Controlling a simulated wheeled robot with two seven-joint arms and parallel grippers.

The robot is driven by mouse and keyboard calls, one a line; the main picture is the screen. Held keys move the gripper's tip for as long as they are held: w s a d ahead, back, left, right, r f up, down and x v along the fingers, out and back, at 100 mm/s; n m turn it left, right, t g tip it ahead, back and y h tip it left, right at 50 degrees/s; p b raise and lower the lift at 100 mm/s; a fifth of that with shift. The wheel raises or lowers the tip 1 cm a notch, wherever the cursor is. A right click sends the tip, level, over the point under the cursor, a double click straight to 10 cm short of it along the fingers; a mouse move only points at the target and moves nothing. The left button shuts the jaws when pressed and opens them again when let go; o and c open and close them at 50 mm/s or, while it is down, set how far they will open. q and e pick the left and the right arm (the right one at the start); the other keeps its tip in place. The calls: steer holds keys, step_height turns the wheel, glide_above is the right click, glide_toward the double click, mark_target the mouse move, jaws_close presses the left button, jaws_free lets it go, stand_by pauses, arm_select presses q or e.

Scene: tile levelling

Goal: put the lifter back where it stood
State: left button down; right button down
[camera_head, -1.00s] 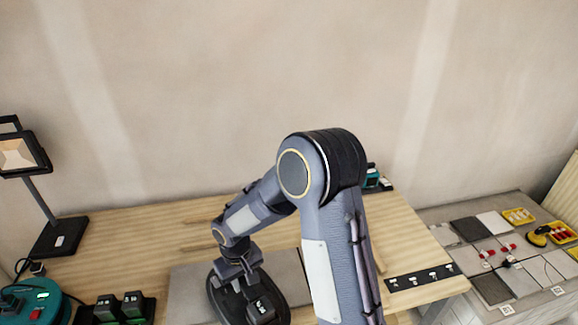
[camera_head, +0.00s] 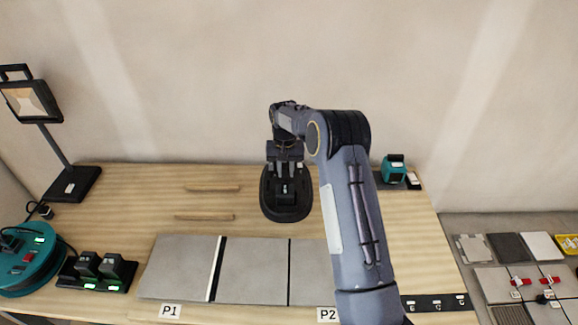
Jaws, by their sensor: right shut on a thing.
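The lifter (camera_head: 285,210) is a black oval pad with a handle on top. It is in the middle of the head view, behind the row of grey tiles and to the right of two thin wooden strips. My right gripper (camera_head: 285,172) is shut on the lifter's handle. Whether the pad touches the table or hangs above it, I cannot tell. The grey tiles lie at the front: a left tile (camera_head: 178,268) by the P1 label (camera_head: 170,311), a middle tile (camera_head: 250,272), and a right one (camera_head: 307,272) partly hidden by my arm. My left gripper is not in view.
The wooden strips (camera_head: 212,188) lie left of the lifter. A lamp (camera_head: 70,185), a teal round device (camera_head: 30,262) and a black charger (camera_head: 95,270) stand at the left. A teal tool (camera_head: 393,168) stands at the back right. A lower side bench (camera_head: 460,225) holds tile samples.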

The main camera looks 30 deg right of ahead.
steer(key=shift+w+d+r+m, duration=0.1)
steer(key=shift+w+d+m, duration=0.3)
steer(key=shift+d, duration=0.45)
steer(key=shift+f+b, duration=1.65)
steer(key=shift+f, duration=0.95)
steer(key=shift+f+b, duration=0.65)
steer(key=shift+f, duration=0.15)
steer(key=c, duration=1.2)
jaws_free()
steer(key=shift+o, duration=0.2)
steer(key=shift+s+f, duration=0.1)
steer(key=shift+f, duration=0.05)
